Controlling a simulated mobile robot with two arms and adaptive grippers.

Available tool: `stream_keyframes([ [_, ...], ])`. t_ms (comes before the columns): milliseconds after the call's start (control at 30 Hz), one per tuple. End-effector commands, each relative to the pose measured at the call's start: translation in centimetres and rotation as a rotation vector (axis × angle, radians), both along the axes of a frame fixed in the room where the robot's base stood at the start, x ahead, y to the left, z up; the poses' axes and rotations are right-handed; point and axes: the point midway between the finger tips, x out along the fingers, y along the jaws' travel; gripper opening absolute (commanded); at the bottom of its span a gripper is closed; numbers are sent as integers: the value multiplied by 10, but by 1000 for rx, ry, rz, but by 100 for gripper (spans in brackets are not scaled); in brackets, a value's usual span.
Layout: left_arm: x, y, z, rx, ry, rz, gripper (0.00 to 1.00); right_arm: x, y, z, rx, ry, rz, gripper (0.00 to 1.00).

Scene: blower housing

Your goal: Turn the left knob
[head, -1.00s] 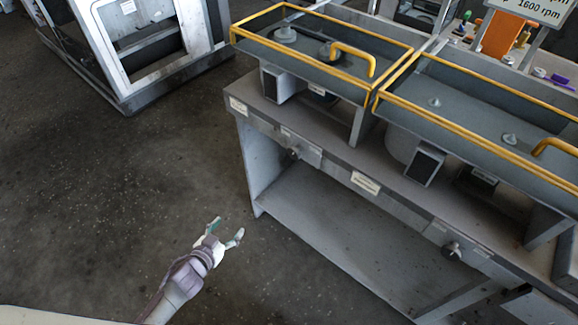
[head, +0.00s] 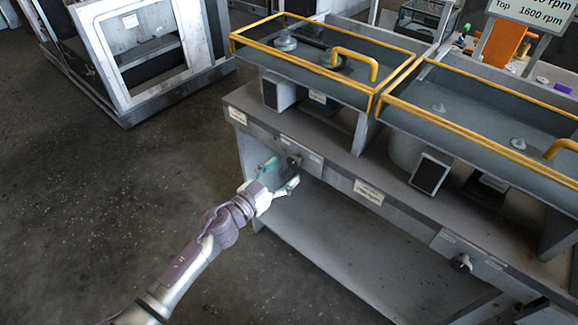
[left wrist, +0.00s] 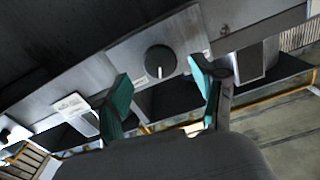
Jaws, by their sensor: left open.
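The left knob (head: 294,161) is a small dark round knob on the front rail of the grey bench, partly hidden by my gripper in the head view. In the left wrist view the knob (left wrist: 160,61) is a black disc with a pale mark at its lower edge. My left gripper (head: 278,173) is open just in front of it. In the left wrist view its two teal fingertips (left wrist: 161,90) stand either side of the knob and look apart from it. A second knob (head: 461,262) sits on the rail further right. My right gripper is not in view.
The grey bench (head: 235,100) carries two trays with yellow rails (head: 320,68) above the knobs. An open shelf (head: 340,250) lies below the rail. A grey framed machine (head: 130,55) stands at the back left. The floor (head: 90,200) on the left is clear.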

Motion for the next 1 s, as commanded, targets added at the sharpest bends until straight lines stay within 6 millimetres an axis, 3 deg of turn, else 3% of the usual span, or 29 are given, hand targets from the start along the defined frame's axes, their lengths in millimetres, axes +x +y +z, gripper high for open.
stream_keyframes([
  [200,20,-16,-1,-1,1,0,69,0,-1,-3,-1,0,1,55],
  [567,24,-19,0,1,1,0,69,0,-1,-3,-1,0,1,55],
  [933,24,-18,-1,0,1,0,9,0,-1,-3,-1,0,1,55],
  [1000,24,-18,-1,1,1,0,9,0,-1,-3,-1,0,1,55],
])
